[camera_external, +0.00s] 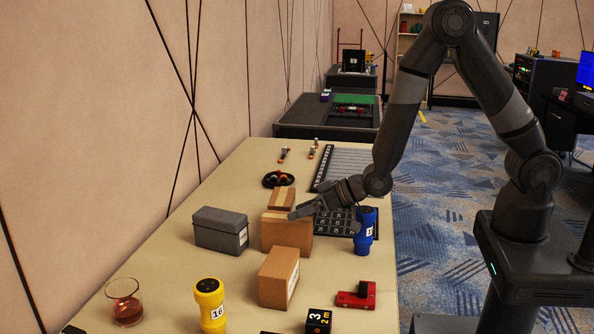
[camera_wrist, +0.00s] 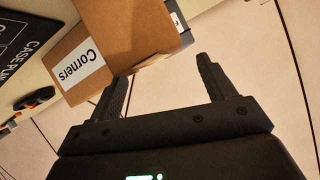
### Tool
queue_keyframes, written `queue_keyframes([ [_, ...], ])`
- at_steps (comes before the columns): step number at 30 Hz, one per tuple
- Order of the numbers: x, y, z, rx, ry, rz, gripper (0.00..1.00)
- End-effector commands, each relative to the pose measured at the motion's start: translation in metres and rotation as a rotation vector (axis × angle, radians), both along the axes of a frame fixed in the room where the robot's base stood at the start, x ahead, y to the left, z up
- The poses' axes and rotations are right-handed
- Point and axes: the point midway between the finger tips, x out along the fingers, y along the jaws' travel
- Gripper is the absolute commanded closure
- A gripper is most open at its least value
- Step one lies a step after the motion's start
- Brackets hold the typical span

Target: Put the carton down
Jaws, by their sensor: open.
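A brown carton (camera_external: 286,237) stands on the table near its middle, with a smaller brown box (camera_external: 281,198) at its top rear; I cannot tell whether that box rests on it or behind it. My gripper (camera_external: 318,216) is open at the carton's upper right side. Nothing is clamped between the fingers.
A grey box (camera_external: 221,230) stands left of the carton. Another brown box (camera_external: 279,277) and a yellow flashlight (camera_external: 210,306) are in front. A blue flashlight (camera_external: 364,230) stands close right of my gripper, beside a dark mat (camera_external: 334,222). A glass (camera_external: 125,301) stands front left.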

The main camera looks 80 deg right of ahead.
Motion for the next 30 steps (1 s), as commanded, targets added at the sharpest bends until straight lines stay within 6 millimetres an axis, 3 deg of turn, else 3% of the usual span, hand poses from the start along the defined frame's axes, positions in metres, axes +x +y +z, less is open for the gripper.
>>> queue_keyframes([
  [3,-0.001,0.0,-0.018,0.0,0.004,0.0,0.24],
  [6,0.014,0.001,-0.024,0.0,0.0,0.0,0.24],
  [11,0.026,0.002,-0.029,0.0,0.0,0.0,0.24],
  [18,0.027,0.002,-0.029,0.0,0.0,0.0,0.24],
  [30,0.027,0.002,-0.029,0.0,0.001,0.0,0.57],
])
